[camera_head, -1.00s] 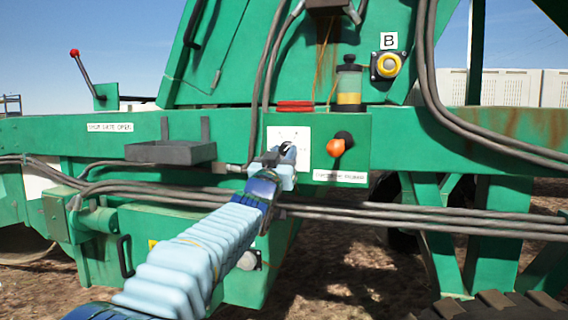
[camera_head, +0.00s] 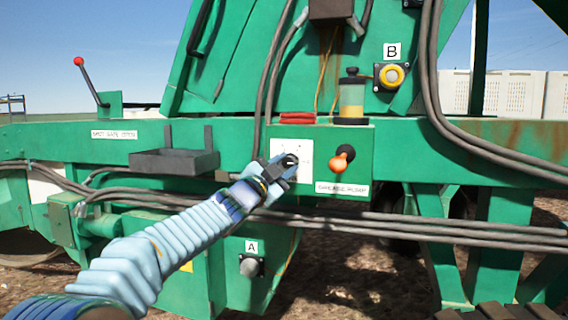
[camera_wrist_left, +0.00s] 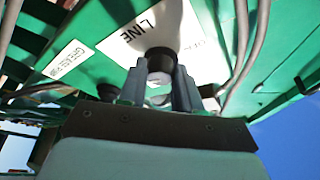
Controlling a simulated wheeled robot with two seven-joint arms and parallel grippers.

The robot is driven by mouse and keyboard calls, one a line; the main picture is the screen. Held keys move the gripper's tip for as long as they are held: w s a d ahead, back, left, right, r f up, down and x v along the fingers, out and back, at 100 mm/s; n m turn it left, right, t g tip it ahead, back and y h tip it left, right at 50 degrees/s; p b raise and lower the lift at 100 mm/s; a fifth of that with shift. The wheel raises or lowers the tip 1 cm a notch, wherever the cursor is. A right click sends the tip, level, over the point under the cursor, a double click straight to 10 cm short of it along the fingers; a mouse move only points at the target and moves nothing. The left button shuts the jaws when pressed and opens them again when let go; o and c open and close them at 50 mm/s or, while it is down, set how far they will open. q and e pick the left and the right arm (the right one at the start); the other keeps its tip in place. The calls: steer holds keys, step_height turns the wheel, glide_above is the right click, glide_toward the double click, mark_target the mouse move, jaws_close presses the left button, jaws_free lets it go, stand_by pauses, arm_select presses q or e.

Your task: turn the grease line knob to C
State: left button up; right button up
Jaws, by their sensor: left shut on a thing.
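The grease line knob is a dark round knob (camera_wrist_left: 160,62) on a white label plate (camera_wrist_left: 190,35) reading "LINE" in the left wrist view. In the head view the plate (camera_head: 291,147) is on the green panel, and the knob (camera_head: 290,160) is mostly hidden by the gripper. My left gripper (camera_head: 284,163) reaches it from the lower left. In the left wrist view its two fingers (camera_wrist_left: 160,88) are on either side of the knob, shut on it. I cannot read the knob's setting. My right gripper is not in view.
An orange-handled lever (camera_head: 340,160) sits just right of the plate, above a "grease pump" label (camera_head: 342,189). A grease jar (camera_head: 352,97) and red object (camera_head: 297,118) stand above. Black cables (camera_head: 400,228) run below. A grey tray (camera_head: 174,160) juts out at left.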

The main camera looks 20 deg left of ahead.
arm_select(q)
steer(key=shift+m, duration=0.3)
steer(key=o, duration=1.1)
steer(key=shift+c, duration=0.2)
steer(key=b+v, duration=0.4)
steer(key=v, duration=0.9)
steer(key=shift+s+a, duration=0.2)
steer(key=shift+s, duration=0.15)
steer(key=shift+f, duration=0.1)
